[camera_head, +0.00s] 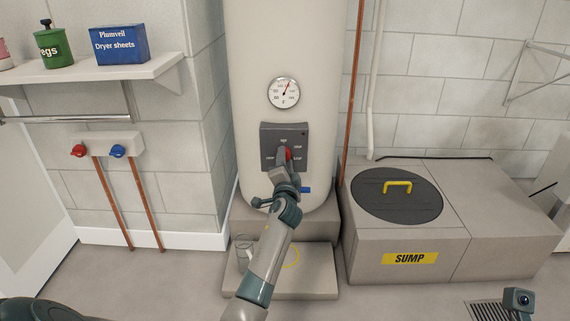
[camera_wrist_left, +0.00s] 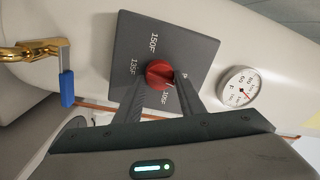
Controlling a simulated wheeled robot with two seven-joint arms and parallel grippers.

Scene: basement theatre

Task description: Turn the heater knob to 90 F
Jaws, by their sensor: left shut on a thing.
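The red heater knob (camera_head: 288,154) sits on a dark grey control panel (camera_head: 268,136) on the front of the white tank heater (camera_head: 250,60). My left gripper (camera_head: 284,161) reaches up to the panel and hides part of the knob. In the left wrist view, its two fingers stand on either side of the round red knob (camera_wrist_left: 159,73) and are shut on it. The panel (camera_wrist_left: 128,32) shows 150F, 135F and 105F labels around the knob; a 90 F label cannot be made out. My right gripper is not in view.
A round dial gauge (camera_head: 283,93) is above the panel. A brass tap with a blue handle (camera_wrist_left: 67,88) is beside it in the wrist view. A sump box (camera_head: 409,235) stands right, a shelf (camera_head: 90,72) left. A glass (camera_head: 244,248) stands on the low step.

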